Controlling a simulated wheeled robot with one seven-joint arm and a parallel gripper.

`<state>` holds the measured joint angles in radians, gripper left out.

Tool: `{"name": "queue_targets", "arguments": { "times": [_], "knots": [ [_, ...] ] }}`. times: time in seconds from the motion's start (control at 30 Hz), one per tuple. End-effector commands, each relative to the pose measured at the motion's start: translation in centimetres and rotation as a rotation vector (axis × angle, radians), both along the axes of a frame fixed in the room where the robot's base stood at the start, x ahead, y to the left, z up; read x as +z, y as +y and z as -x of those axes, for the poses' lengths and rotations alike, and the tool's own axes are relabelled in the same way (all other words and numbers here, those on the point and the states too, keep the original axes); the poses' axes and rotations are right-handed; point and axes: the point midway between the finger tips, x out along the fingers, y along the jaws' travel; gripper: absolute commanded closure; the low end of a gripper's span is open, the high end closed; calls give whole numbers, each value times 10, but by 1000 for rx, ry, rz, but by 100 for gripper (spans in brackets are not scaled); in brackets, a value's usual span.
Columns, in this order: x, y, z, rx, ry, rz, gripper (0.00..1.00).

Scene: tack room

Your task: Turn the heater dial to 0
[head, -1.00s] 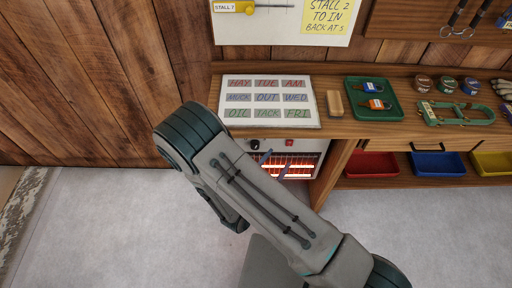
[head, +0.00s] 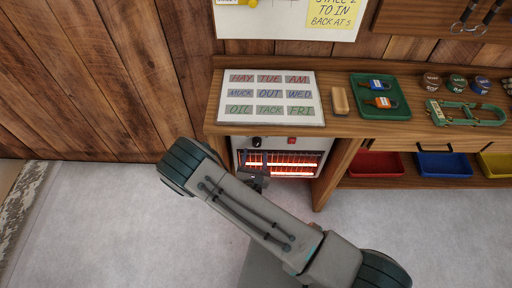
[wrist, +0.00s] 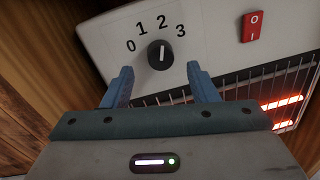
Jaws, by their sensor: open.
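The heater (head: 241,155) stands under the bench, its red bars glowing. Its black dial (wrist: 160,55) is on the white front panel, with 0, 1, 2 and 3 printed around it. The dial's white mark points up, toward the 2. The dial also shows in the head view (head: 257,141). My gripper (wrist: 161,78) is open and empty, its blue fingers on either side below the dial, which appears between and beyond them. No contact with the dial shows. In the head view my arm partly hides the gripper.
A red rocker switch (wrist: 253,26) sits right of the dial. The heater's grille (wrist: 240,90) is below and right. The wooden bench (head: 335,126) overhangs the heater. Red, blue and yellow bins (head: 443,164) stand on the right shelf.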

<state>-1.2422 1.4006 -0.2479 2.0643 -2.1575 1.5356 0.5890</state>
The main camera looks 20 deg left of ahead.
Motion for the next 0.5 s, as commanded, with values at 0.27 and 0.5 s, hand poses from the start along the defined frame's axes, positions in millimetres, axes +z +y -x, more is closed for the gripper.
{"name": "queue_targets", "arguments": {
  "times": [0.27,0.5],
  "knots": [
    [0,6,-36,-1,0,-1,47],
    [0,7,-42,0,1,1,47]
  ]
}}
